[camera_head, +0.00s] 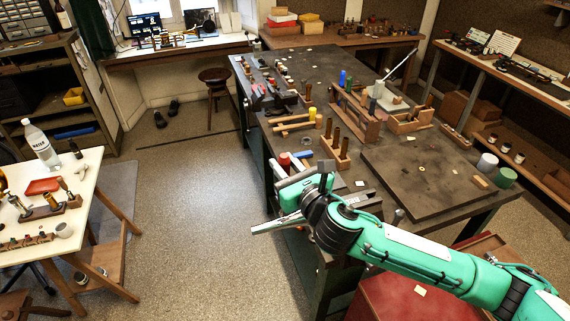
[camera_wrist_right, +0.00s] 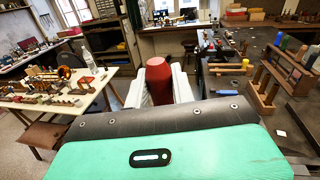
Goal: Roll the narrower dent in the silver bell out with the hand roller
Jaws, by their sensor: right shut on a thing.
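My right gripper (camera_head: 276,206) is over the near left edge of the long dark bench and points left in the head view. In the right wrist view its pale fingers (camera_wrist_right: 160,88) are shut on a red handle (camera_wrist_right: 158,74). The rest of this red-handled tool is hidden, so I cannot confirm that it is the hand roller. I cannot make out the silver bell or its dents in either view. My left gripper is not in view.
The long bench (camera_head: 405,170) carries wooden tool racks (camera_head: 335,152). A white table (camera_head: 85,185) at the left holds a water bottle (camera_head: 41,146), a red tray (camera_head: 43,186) and small tools. Open floor (camera_head: 195,200) lies between them. A stool (camera_head: 215,77) stands farther back.

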